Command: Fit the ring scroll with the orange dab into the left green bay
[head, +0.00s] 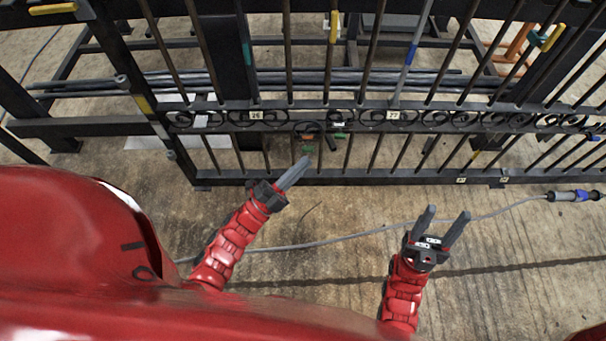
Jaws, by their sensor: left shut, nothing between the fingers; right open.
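A dark ring-shaped scroll (308,130) shows in the head view at the middle of the gate's scroll band, with small orange and green spots close by. It is too small to tell which spot lies on the ring and whether the ring is seated. A green mark (340,135) shows just right of it; I cannot tell which bay it belongs to. My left gripper (304,162) is shut and empty, its tips pointing up toward the gate, below the ring in the picture. My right gripper (448,212) is open and empty, lower right, in front of the gate.
The black gate (230,183) spans the view, with upright bars and several curled scrolls (460,118) along its band. Number plates (256,115) sit on the band. A grey cable (340,238) crosses the concrete floor to a blue-grey connector (575,196). The floor between my grippers is otherwise clear.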

